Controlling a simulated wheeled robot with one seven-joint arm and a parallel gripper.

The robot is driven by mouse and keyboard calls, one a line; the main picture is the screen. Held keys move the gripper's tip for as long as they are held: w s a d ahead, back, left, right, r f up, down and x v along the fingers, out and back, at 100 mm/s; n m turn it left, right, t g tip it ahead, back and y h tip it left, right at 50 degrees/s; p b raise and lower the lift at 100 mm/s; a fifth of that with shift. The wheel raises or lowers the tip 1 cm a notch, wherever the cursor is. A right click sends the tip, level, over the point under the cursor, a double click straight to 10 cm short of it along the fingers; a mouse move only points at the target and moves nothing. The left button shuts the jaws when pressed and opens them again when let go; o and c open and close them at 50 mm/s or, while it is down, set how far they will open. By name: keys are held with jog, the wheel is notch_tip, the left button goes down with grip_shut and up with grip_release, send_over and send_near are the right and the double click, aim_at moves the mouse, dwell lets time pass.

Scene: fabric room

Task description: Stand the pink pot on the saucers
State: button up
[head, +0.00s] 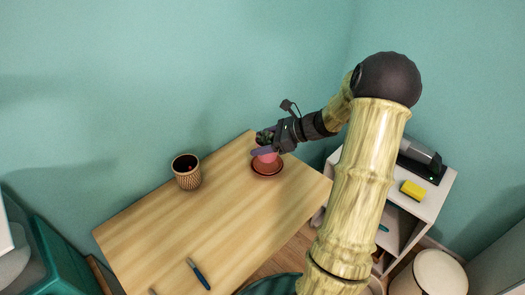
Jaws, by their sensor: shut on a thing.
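The pink pot (267,157) has dark green plant matter at its top and is at the far right part of the wooden table. My gripper (264,146) is shut on the pink pot and comes in from the right. The reddish-brown saucers (267,172) lie on the table directly below the pot. The pot overlaps the saucers in this view; I cannot tell if it touches them. My gripper's fingers hide part of the pot's upper side.
A patterned brown cup (187,173) with dark contents stands on the wooden table (222,215) to the left. A blue pen-like tool (199,274) lies near the front. A white shelf (428,207) with a yellow sponge (413,190) stands at the right. The table's middle is clear.

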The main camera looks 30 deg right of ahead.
jog(key=shift+f, duration=1.85)
jog(key=shift+f, duration=0.1)
jog(key=o, duration=1.1)
jog(key=v, duration=1.2)
jog(key=shift+b, duration=0.4)
